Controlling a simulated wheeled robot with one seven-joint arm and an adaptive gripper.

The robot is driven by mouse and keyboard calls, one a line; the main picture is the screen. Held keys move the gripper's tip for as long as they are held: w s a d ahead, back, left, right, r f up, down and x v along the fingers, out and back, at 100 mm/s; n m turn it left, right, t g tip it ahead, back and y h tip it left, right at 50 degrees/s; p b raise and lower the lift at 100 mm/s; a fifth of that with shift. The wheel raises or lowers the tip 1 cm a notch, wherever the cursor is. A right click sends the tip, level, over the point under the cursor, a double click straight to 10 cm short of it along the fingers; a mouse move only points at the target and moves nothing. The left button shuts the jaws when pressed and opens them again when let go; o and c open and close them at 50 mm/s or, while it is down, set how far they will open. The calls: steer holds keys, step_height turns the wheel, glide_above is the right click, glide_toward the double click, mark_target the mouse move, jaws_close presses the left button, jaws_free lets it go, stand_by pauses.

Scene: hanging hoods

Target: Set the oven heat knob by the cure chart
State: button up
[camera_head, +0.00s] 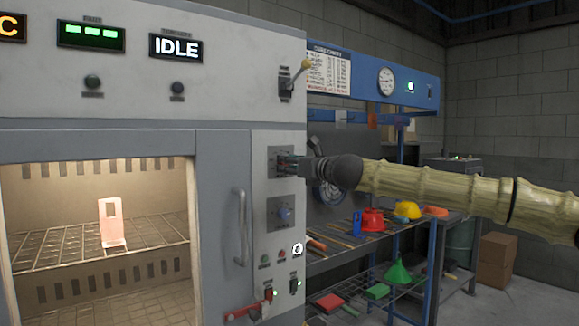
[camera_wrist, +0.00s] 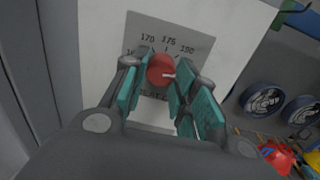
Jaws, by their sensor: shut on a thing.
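The oven heat knob (camera_wrist: 160,68) is red with a pale pointer mark and sits between the fingers of my gripper (camera_wrist: 165,85) in the wrist view. My gripper is shut on it, with teal finger pads on both sides. The dial plate (camera_wrist: 190,42) behind it shows numbers such as 170 and 175; the pointer's exact reading is hard to tell. In the head view my gripper (camera_head: 292,164) reaches the upper plate on the oven's control panel. The cure chart (camera_head: 328,72) hangs right of the oven, its text too small to read.
The oven window (camera_head: 100,230) shows a pale bracket (camera_head: 112,222) on a wire rack. A second knob (camera_head: 284,213) is below my gripper. A door handle (camera_head: 240,228) stands left of the panel, and a red lever (camera_head: 248,310) is low down. A display (camera_head: 176,47) reads IDLE.

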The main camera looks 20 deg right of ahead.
steer(key=o, duration=1)
steer(key=shift+d+f, duration=0.1)
steer(key=v, duration=1.2)
